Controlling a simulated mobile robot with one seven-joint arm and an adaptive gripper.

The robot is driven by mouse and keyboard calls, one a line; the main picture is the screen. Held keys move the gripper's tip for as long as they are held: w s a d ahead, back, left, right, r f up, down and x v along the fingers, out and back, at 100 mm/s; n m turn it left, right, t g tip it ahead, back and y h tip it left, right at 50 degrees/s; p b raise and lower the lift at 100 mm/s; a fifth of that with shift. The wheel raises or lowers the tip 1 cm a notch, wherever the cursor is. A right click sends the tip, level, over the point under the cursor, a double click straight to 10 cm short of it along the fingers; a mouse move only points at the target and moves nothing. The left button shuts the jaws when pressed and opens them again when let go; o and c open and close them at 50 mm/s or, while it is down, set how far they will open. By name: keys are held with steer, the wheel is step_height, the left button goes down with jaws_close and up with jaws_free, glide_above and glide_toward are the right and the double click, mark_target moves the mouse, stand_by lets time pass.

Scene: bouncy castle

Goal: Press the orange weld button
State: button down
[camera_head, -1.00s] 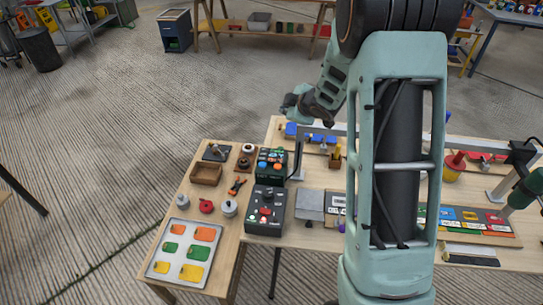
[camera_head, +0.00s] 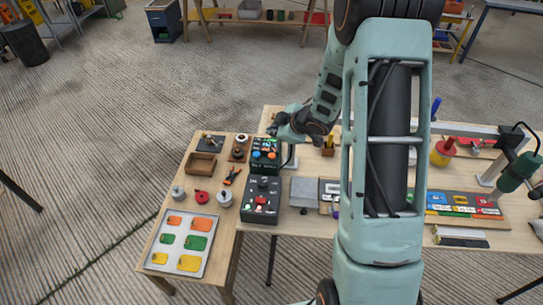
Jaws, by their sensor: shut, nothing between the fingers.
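A dark green control box (camera_head: 265,166) stands on the wooden table, left of my arm. My gripper (camera_head: 273,129) is shut and empty, just behind and above the top of this box. Its fingertips are small and dark here, and I cannot tell whether they touch the box. A black control box (camera_head: 263,213) with a red button (camera_head: 261,201) stands in front of the green one.
A wooden tray (camera_head: 201,163), pliers (camera_head: 231,176) and several small round pots lie to the left. A metal tray (camera_head: 206,241) with coloured tags is at the front left. A grey block (camera_head: 303,191) stands right of the black box. My arm hides part of the table.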

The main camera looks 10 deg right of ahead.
mark_target(273, 157)
steer(key=shift+f+b, duration=3.45)
steer(key=shift+f, duration=0.6)
steer(key=shift+f, duration=0.1)
steer(key=shift+f+b, duration=0.35)
steer(key=shift+b, duration=0.05)
steer(key=shift+f+b, duration=0.7)
steer(key=shift+f, duration=0.1)
steer(key=shift+r, duration=0.1)
steer(key=shift+r+p, duration=1.1)
step_height(273, 157, up, 5)
steer(key=p, duration=0.4)
steer(key=shift+r+p, duration=0.1)
steer(key=shift+p, duration=0.3)
